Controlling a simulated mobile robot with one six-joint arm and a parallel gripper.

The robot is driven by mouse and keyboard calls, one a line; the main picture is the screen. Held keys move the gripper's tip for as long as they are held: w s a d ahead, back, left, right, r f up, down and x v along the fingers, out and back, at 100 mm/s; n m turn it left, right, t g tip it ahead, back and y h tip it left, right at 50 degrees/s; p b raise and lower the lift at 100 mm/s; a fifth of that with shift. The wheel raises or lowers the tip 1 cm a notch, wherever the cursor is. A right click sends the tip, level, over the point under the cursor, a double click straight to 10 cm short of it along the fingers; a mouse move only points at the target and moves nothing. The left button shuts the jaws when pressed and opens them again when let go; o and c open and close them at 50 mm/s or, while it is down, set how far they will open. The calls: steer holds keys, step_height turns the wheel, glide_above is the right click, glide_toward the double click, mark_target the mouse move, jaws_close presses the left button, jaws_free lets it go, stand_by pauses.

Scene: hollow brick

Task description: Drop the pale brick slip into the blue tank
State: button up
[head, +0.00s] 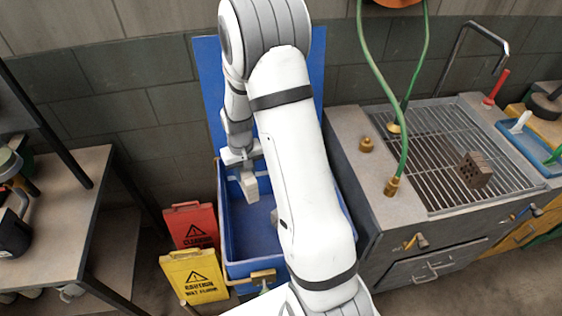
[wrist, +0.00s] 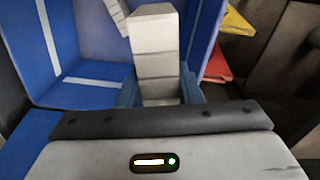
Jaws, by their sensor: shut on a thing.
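The pale brick slip (head: 250,187) is gripped in my gripper (head: 243,170) and hangs over the open top of the blue tank (head: 232,228). In the wrist view the pale slip (wrist: 155,45) stands out between the two blue fingers (wrist: 160,92), which are shut on it. Blue tank walls (wrist: 70,95) with pale stripes lie around and beyond it. My arm hides the right part of the tank in the head view.
A red sign (head: 190,226) and a yellow caution sign (head: 194,275) stand left of the tank. A metal sink bench with a grate (head: 430,150) is at right, bearing a brown hollow brick (head: 475,170). A table (head: 60,185) stands at left.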

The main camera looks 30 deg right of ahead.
steer(key=s+d+m+b, duration=0.25)
steer(key=d+b, duration=0.55)
steer(key=d, duration=0.4)
steer(key=shift+m, duration=0.25)
steer(key=f+b, duration=0.2)
steer(key=f, duration=0.1)
steer(key=f+b, duration=0.1)
steer(key=f, duration=0.1)
steer(key=shift+w+d+b, duration=0.15)
steer(key=shift+w+b, duration=0.1)
steer(key=shift+b, duration=0.1)
steer(key=o, duration=1.2)
steer(key=shift+r, duration=3.85)
